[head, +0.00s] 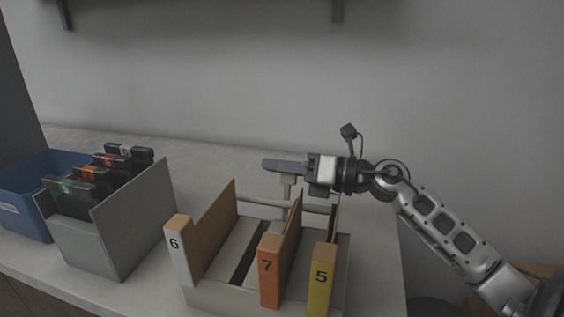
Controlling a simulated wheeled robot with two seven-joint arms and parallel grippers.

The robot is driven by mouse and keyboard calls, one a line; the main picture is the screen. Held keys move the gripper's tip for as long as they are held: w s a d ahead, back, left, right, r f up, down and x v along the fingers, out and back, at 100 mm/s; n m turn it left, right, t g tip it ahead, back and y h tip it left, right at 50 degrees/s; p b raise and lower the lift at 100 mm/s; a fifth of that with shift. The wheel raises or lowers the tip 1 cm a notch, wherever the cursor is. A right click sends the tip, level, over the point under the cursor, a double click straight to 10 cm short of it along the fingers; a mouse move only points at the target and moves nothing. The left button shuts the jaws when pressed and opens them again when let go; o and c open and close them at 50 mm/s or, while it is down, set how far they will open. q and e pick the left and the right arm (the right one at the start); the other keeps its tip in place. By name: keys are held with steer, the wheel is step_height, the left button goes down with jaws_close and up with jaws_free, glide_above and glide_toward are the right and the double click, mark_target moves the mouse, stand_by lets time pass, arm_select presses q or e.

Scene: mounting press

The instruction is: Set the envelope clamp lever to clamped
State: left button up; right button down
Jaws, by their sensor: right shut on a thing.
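The press-like frame (216,298) stands on the counter with upright tan boards in it. A light grey horizontal bar (258,202) crosses its back. A pale upright lever (287,187) rises at this bar, its top hidden by my right gripper. My right gripper (284,166) reaches in from the right above the back of the frame, fingers pointing left, and is shut on the top of the lever. Whether the lever stands at clamped cannot be told. My left gripper is out of view.
White block 6 (176,251), orange block 7 (270,271) and yellow block 5 (321,280) front the boards. A grey box (92,248) with several dark labelled items and a blue bin (22,218) stand left. The counter behind (200,155) is clear, up to the wall.

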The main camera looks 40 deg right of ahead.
steer(key=shift+s+a+f, duration=0.1)
steer(key=shift+s+a, duration=0.25)
steer(key=shift+a, duration=0.2)
steer(key=c, duration=1.5)
jaws_free()
steer(key=shift+d, duration=0.15)
steer(key=shift+s+d, duration=0.35)
steer(key=shift+s, duration=0.05)
steer(key=b+v, duration=0.2)
steer(key=v, duration=1.3)
steer(key=shift+w, duration=0.1)
